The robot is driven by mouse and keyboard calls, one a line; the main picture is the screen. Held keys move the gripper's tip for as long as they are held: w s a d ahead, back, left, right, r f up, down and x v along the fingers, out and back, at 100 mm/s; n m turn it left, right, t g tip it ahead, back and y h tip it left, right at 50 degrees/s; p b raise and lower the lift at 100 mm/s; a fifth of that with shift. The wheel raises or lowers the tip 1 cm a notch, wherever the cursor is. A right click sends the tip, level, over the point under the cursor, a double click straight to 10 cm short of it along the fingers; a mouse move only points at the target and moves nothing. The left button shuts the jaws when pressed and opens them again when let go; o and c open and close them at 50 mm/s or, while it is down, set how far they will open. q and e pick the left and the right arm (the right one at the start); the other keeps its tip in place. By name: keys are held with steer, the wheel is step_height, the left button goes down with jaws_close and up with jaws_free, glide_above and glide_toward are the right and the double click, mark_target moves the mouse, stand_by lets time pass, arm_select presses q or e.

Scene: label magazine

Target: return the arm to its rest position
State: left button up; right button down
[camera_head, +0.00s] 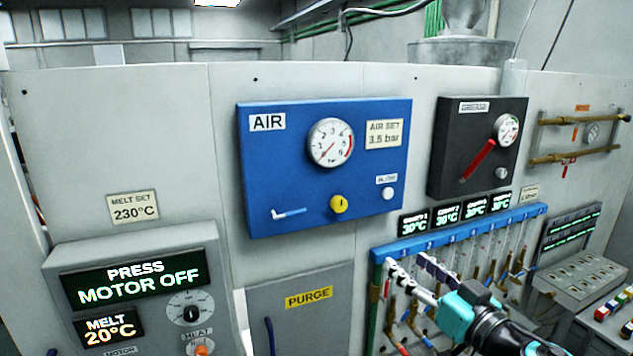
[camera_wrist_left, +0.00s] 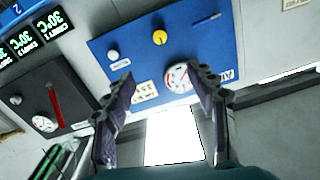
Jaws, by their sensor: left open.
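My left gripper (camera_head: 408,264) shows at the lower right of the head view, with a teal and black body and its fingers pointing up and left. It is in front of the blue-railed manifold (camera_head: 470,230) and overlaps its lines. In the left wrist view the two dark fingers of my left gripper (camera_wrist_left: 160,82) are spread wide with nothing between them. The blue AIR panel (camera_head: 270,180) lies beyond them, tipped in that view, and the blue panel (camera_wrist_left: 120,45) appears apart from the fingertips. My right gripper is not seen.
A black panel with a red lever (camera_head: 450,150) is right of the AIR panel. A press control box (camera_head: 215,260) stands at the lower left, and a grey PURGE box (camera_head: 310,320) at the bottom middle. A sloped console (camera_head: 575,265) is at the right.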

arm_select(q)
steer(key=a+f+m+g+h+b, duration=0.2)
steer(key=a+f+g+b, duration=0.85)
steer(key=a+f, duration=1.65)
steer(key=s+a+f+h+b, duration=0.1)
steer(key=s+a+f+b, duration=0.1)
steer(key=s+f+b, duration=0.3)
steer(key=s+a+f+h+b, duration=0.2)
steer(key=s+a+f+b, duration=0.1)
steer(key=f, duration=1.1)
steer(key=s+a+f+m+t+h+b, duration=0.1)
steer(key=s+a+f+h+b, duration=0.1)
steer(key=s+f+b, duration=0.4)
step_height(320, 180, down, 4)
steer(key=shift+s+a+r+b, duration=0.2)
steer(key=shift+s+a+b, duration=0.15)
steer(key=shift+a+b, duration=0.35)
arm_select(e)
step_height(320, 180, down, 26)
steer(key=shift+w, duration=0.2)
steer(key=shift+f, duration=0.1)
